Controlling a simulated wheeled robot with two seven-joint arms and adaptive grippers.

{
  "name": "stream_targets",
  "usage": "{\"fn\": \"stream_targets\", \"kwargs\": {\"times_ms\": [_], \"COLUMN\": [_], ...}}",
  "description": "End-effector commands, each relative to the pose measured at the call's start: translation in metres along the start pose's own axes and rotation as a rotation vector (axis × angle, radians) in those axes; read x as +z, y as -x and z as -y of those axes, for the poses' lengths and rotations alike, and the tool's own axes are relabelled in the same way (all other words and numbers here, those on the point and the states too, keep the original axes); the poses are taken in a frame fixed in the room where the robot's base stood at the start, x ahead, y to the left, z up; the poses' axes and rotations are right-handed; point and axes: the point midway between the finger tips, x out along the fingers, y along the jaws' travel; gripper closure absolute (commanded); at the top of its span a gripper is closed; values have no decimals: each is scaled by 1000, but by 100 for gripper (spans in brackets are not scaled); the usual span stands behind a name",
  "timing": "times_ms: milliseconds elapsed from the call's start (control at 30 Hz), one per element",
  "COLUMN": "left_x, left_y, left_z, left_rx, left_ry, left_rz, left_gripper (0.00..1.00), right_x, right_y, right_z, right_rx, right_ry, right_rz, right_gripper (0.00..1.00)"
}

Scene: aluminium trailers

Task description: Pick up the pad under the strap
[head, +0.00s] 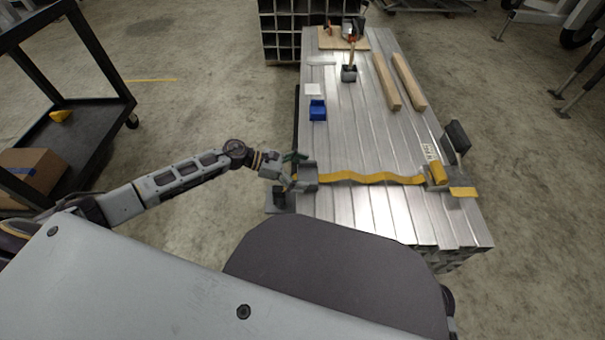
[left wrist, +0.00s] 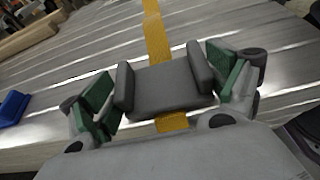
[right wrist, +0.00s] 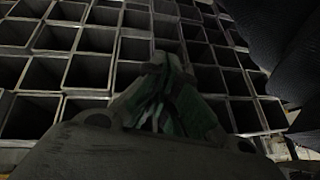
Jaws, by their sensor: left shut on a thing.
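A grey pad with raised sides (head: 307,172) sits at the left edge of the aluminium stack, on the line of the yellow strap (head: 370,178). In the left wrist view the pad (left wrist: 165,88) covers part of the strap (left wrist: 155,35), which shows beyond it and again at its near edge.
A blue bin (head: 318,110), a black tool holder (head: 349,73) and two wooden bars (head: 395,82) stand on the stack (head: 350,140). A dark block (head: 457,136) is at its right edge. A black cart (head: 75,125) with a cardboard box (head: 30,170) stands left.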

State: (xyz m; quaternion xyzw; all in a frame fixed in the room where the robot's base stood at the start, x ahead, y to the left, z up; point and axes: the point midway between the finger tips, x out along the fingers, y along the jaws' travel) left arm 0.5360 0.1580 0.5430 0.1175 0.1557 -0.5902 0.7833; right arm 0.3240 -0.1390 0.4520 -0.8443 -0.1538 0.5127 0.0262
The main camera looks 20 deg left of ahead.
Motion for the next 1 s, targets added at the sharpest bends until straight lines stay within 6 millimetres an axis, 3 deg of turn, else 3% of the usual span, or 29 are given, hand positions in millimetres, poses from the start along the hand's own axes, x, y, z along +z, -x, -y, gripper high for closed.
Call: {"fn": "stream_targets", "kwargs": {"times_ms": [267,567,1000], "left_x": [24,2,-32], "left_y": [11,55,136], "left_z": [0,0,0], "left_rx": [1,2,1], "left_ry": [-1,4,3], "left_rz": [0,-3,-3], "left_gripper": [36,36,36], "right_x": [-20,-20,-26], "right_y": [28,35,56], "right_z": [2,1,-1], "right_rx": [20,29,54], "right_ry": [23,28,40], "right_rz": [24,46,87], "right_gripper": [100,100,100]}}
